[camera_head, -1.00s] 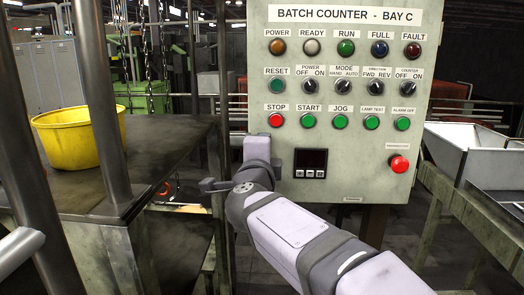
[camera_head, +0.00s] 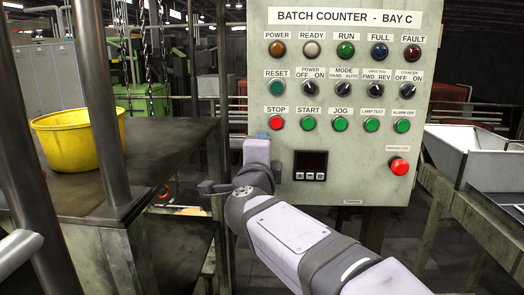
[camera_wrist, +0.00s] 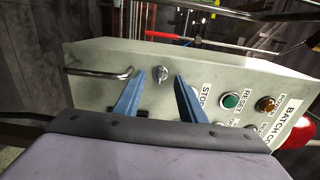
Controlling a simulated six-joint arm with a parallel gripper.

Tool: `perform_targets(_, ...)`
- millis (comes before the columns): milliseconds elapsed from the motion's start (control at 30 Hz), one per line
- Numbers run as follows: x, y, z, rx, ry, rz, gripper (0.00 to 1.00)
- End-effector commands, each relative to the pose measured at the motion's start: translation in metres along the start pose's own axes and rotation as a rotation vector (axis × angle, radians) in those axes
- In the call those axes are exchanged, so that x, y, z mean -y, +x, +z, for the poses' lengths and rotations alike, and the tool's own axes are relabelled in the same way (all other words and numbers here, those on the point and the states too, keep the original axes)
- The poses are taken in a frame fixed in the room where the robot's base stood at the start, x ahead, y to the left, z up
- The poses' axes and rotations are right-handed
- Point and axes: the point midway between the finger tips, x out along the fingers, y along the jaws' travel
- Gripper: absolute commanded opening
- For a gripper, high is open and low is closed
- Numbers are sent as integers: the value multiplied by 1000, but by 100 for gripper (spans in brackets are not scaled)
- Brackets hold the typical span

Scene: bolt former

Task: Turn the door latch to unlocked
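The door latch (camera_wrist: 162,74) is a small grey metal knob on the narrow side face of the pale cabinet (camera_wrist: 100,95). It shows in the wrist view between and slightly beyond my two blue fingertips. My gripper (camera_wrist: 160,78) is open, with a finger on either side of the latch and a gap to each. I cannot tell how far the tips are from the side face. In the head view my gripper (camera_head: 262,136) is at the cabinet's left edge, and the latch is hidden. The front panel (camera_head: 345,185) faces the head camera.
A metal bar handle (camera_wrist: 98,72) stands out from the same side face, left of the latch. The front carries several buttons and switches, including a red emergency button (camera_head: 398,166). A yellow tub (camera_head: 78,142) sits on the dark bench (camera_head: 165,150) to the left.

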Motion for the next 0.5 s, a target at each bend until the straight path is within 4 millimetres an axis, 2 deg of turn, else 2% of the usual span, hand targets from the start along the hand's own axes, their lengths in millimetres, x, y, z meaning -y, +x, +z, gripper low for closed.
perform_targets(500,0,-62,0,2,2,-2,37)
